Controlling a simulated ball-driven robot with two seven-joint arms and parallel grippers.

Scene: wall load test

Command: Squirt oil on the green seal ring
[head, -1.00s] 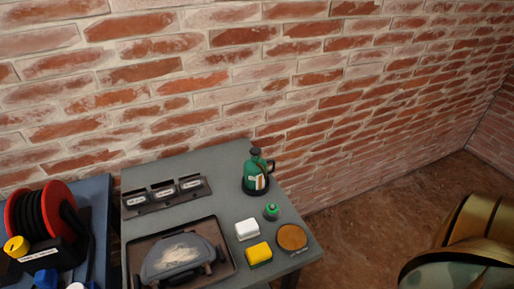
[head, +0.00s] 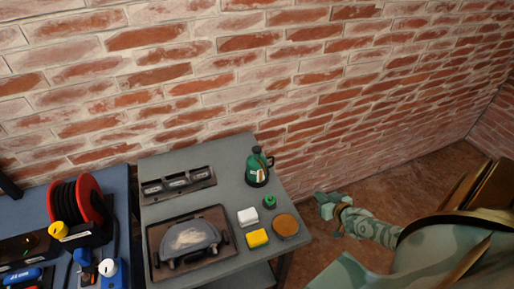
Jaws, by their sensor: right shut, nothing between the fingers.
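A green oil can (head: 257,170) with a dark top, a handle and a pale label stands upright at the back right of the grey table (head: 225,160). In front of it sits a small round green piece (head: 269,202); it is too small to tell whether this is the seal ring. My right gripper (head: 328,204) is shut and empty, to the right of the table and apart from everything on it. My left gripper is not in view.
A white block (head: 248,216), a yellow block (head: 257,238) and a round brown-topped piece (head: 286,225) are at the table's right front. A tray (head: 158,240) holds a grey device (head: 186,241). A rack (head: 178,184) stands behind. A red reel (head: 86,192) is on the blue bench at left.

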